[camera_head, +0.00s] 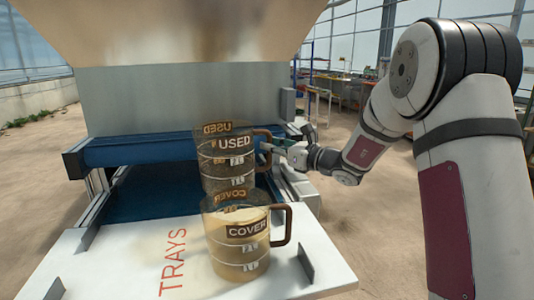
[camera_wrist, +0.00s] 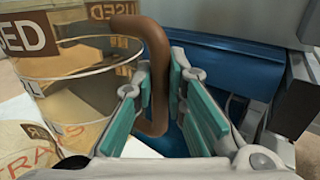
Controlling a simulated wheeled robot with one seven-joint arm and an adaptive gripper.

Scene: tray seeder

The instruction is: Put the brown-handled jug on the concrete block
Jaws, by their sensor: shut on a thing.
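A clear jug labelled USED (camera_head: 222,172), with a brown handle, is upright behind a second jug in the head view. Its dark speckled contents show through the wall. In the wrist view the USED jug (camera_wrist: 85,72) is at the left, and its brown handle (camera_wrist: 157,75) passes between the teal-padded fingers. My gripper (camera_head: 270,148) comes from the right and is shut on that handle. The jug's base is hidden by the front jug in the head view, so I cannot tell whether it rests on anything. I cannot make out a concrete block.
A jug labelled COVER (camera_head: 238,262), also brown-handled and holding tan material, stands on the white TRAYS board (camera_head: 120,270) in front. Dark upright brackets (camera_head: 305,263) stand on the board. The blue seeder bed (camera_head: 150,150) lies behind. Sandy floor is open at left.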

